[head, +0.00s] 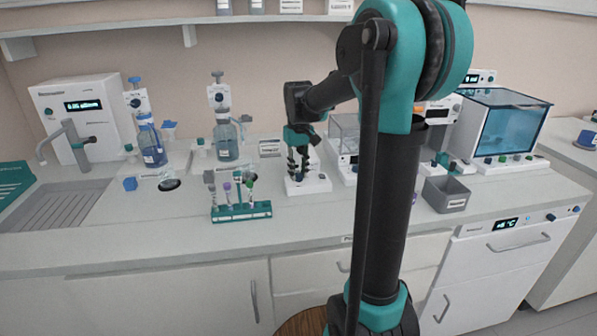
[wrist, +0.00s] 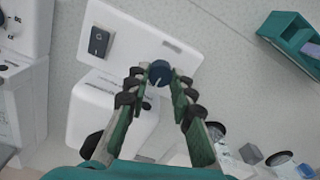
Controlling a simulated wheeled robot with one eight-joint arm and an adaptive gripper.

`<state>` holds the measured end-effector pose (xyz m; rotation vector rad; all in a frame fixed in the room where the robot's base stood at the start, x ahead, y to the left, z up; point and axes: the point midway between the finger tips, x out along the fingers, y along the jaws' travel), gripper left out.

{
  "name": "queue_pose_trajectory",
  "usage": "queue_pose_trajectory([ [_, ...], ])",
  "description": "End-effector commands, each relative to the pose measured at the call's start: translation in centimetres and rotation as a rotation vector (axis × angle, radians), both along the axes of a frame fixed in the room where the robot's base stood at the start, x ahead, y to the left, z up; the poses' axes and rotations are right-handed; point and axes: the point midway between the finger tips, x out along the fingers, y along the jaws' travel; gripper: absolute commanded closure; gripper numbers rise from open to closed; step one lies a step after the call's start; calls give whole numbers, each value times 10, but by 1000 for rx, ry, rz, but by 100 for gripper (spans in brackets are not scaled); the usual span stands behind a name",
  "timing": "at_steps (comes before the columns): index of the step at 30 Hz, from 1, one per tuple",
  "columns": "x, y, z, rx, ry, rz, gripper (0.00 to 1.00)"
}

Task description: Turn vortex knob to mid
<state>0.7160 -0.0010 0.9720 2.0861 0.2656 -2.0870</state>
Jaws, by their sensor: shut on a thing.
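The vortex mixer (head: 313,184) is a small white device on the bench, under my gripper (head: 297,172). In the wrist view its white front panel (wrist: 130,42) carries a black rocker switch and a round dark blue knob (wrist: 159,72). A pale pointer mark on the knob points toward the bottom of the picture. My gripper (wrist: 159,82) is shut on the knob, with one fingertip on either side of it. In the head view the fingers largely hide the knob.
A teal tube rack (head: 240,212) with several tubes stands left of the mixer, close to the front edge. A grey bin (head: 446,195) stands to the right. Bottles with dispensers stand at the left. Clear bench lies in front of the mixer.

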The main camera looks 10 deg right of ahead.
Motion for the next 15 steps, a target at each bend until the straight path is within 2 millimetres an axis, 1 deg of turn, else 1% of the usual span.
queue_pose_trajectory([
  [13, 1, 0, 0, 0, -1, 9, 100],
  [14, 1, 0, 0, 0, -1, 9, 75],
  [15, 1, 0, 0, 0, -1, 8, 70],
])
